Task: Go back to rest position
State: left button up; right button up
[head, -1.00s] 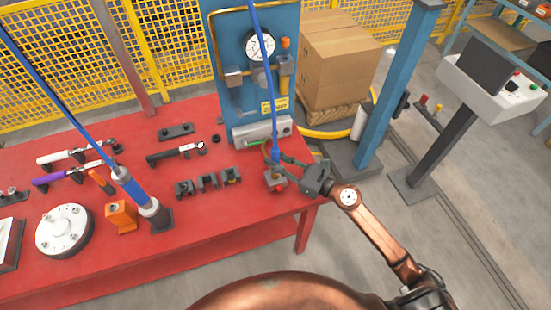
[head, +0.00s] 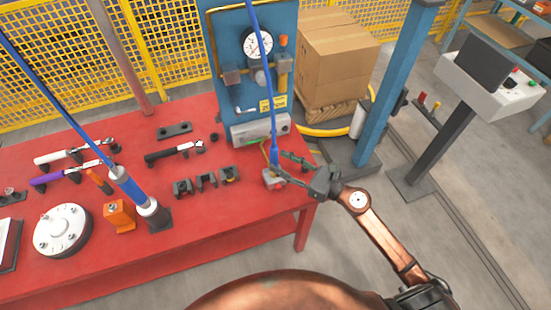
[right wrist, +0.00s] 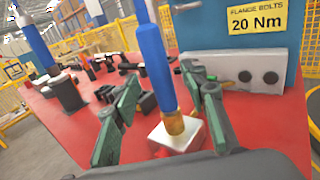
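My right gripper (head: 281,164) is open at the right end of the red table, with nothing clamped in it. A blue tool (head: 273,152) on a blue hose stands upright in a small grey holder (head: 275,183) right by its fingers. In the right wrist view the open fingers (right wrist: 163,78) show left and right of the blue tool (right wrist: 157,70), with a gap on each side. The tool's brass-coloured lower end rests in the pale holder (right wrist: 174,134). How deep the tool sits between the fingers is hard to tell. My left gripper is not in view.
The red table (head: 220,222) carries a second blue tool (head: 127,184), a round white flange (head: 62,230), an orange block (head: 120,216) and dark holders. A blue gauge panel (head: 232,50) stands behind.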

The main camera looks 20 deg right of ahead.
jog(key=v, duration=0.8)
jog(key=shift+s+d, duration=0.2)
jog(key=shift+s, duration=0.1)
jog(key=shift+r, duration=0.1)
